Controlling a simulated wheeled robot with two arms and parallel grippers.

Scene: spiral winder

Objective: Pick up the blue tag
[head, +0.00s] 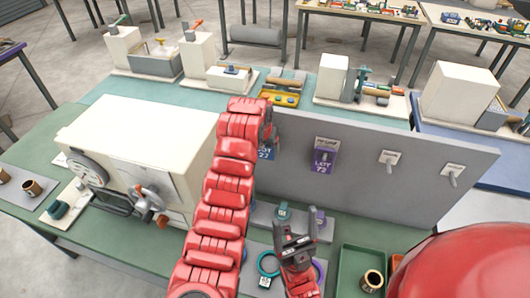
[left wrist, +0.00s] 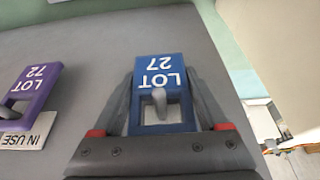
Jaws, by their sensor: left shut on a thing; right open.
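The blue tag (head: 266,154) marked LOT 27 is at the left part of the upright grey panel (head: 400,195), partly hidden by my red left arm in the head view. In the left wrist view the blue tag (left wrist: 158,70) sits between the fingers of my left gripper (left wrist: 160,108), which is shut on it. A grey hook shows in the tag's square hole, so the tag is still around the hook. In the head view my left gripper (head: 268,135) is at the panel. My right gripper (head: 295,238) is open and empty, low in front of the panel.
A purple tag (head: 325,158) marked LOT 72 hangs on the panel to the right, and two bare hooks (head: 389,160) are beyond it. A cream machine (head: 140,140) with handwheels stands left. A teal ring (head: 268,264) and a green tray (head: 345,262) are near my right gripper.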

